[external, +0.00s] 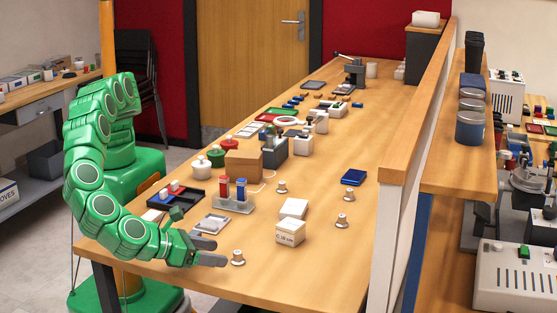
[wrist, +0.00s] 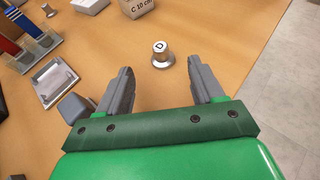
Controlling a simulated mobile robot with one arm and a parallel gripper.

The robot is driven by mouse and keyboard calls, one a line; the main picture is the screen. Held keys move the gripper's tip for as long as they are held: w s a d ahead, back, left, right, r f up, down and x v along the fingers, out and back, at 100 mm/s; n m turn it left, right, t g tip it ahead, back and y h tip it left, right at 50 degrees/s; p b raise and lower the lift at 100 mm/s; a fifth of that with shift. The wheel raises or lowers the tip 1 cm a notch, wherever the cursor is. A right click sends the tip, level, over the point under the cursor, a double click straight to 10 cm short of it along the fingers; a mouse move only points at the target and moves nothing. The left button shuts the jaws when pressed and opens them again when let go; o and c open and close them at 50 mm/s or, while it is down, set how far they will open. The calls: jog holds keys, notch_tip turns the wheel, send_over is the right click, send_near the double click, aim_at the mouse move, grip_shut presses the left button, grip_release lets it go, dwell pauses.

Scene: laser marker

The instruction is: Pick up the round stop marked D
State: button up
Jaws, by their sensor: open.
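The round stop marked D (wrist: 161,54) is a small metal knob with a wide foot and a white top lettered D. It stands upright on the wooden table in the wrist view, just beyond my fingertips and roughly centred between them. In the external view the nearest round stop (external: 238,257) stands close to my fingers, near the table's front end; its letter is not readable there. My gripper (wrist: 165,80) is open and empty, and its two grey fingers also show in the external view (external: 217,252).
A metal tray (external: 213,224) and a rack with red and blue pieces (external: 236,205) are nearby. Other round stops (external: 342,221) stand further right. Bare table lies right of the D stop.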

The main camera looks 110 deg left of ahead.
aim_at(231, 262)
jog(key=shift+x, duration=2.7)
jog(key=shift+w+r, duration=0.1)
jog(key=shift+c, duration=0.2)
jog(key=c, duration=1.1)
